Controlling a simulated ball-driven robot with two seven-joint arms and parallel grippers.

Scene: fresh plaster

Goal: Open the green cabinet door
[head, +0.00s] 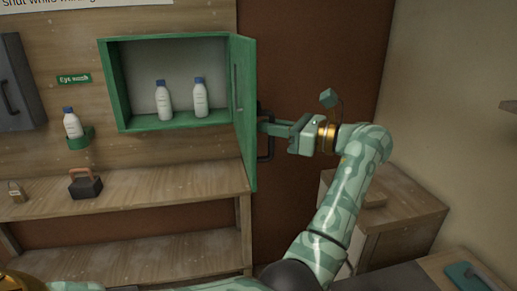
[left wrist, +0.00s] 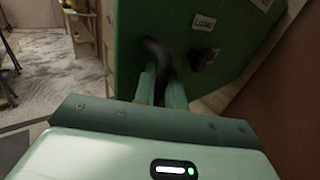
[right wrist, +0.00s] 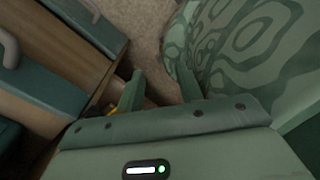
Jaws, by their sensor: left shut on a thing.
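The green cabinet (head: 160,125) hangs on the wall with its front open, showing two white bottles with blue caps, (head: 163,100) and (head: 200,98), inside. Its green door (head: 243,110) stands swung out at the cabinet's right side. My left gripper (head: 266,128) is at the door's outer face, shut on the black handle (head: 267,150). In the left wrist view the handle (left wrist: 156,52) passes between the fingers, with the door (left wrist: 135,25) behind it. My right gripper (right wrist: 158,75) shows only in the right wrist view, fingers apart with nothing between them.
A wooden bench (head: 150,200) stands below the cabinet, with a dark block with a handle (head: 85,186) and a padlock (head: 17,192) on it. An eye-wash bottle (head: 72,125) sits in a green wall holder. A wooden drawer unit (head: 405,220) stands right.

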